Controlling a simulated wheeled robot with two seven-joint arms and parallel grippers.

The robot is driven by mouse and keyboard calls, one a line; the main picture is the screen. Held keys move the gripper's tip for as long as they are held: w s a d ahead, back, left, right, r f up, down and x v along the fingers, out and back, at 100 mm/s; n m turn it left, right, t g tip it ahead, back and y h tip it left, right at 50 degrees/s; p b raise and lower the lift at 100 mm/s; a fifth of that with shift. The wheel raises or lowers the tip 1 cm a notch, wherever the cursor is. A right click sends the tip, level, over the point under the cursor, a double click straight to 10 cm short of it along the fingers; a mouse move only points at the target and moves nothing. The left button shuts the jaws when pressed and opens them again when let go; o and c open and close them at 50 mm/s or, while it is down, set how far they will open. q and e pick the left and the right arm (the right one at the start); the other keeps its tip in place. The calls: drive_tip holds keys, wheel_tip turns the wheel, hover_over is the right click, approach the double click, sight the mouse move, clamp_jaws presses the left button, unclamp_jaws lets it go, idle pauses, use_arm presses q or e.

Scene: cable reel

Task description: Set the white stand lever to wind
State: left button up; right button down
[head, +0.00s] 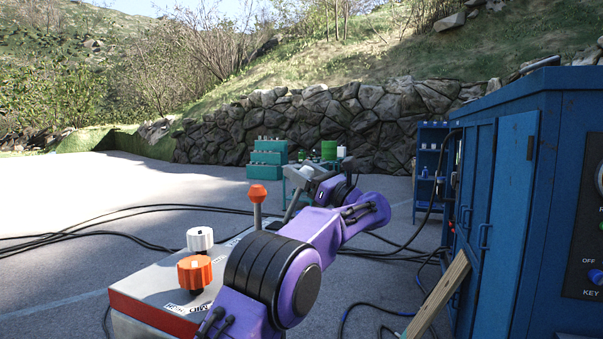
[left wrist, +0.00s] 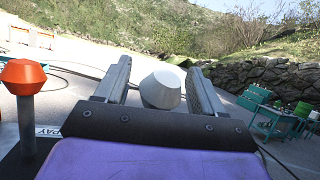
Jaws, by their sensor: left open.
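The white stand lever has a white faceted knob (left wrist: 162,88), which sits between the two fingers of my left gripper (left wrist: 158,76) in the left wrist view. The fingers are apart, with a gap showing on both sides of the knob. In the head view my left gripper (head: 308,180) is at the far end of the box, around the top of the white lever (head: 291,206). The lever's pale stem leans there, and its base is hidden behind my arm. The lever's setting marks cannot be read. My right gripper is out of view.
An orange-topped lever (head: 257,193) stands left of the white one. A white dial (head: 200,239) and an orange dial (head: 194,270) sit nearer on the box (head: 150,283). A blue cabinet (head: 500,190) and a leaning plank (head: 438,295) are at right. Cables (head: 120,212) cross the ground.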

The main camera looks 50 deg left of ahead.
use_arm(q)
drive_tip(key=b+v, duration=0.3)
drive_tip(key=v, duration=0.7)
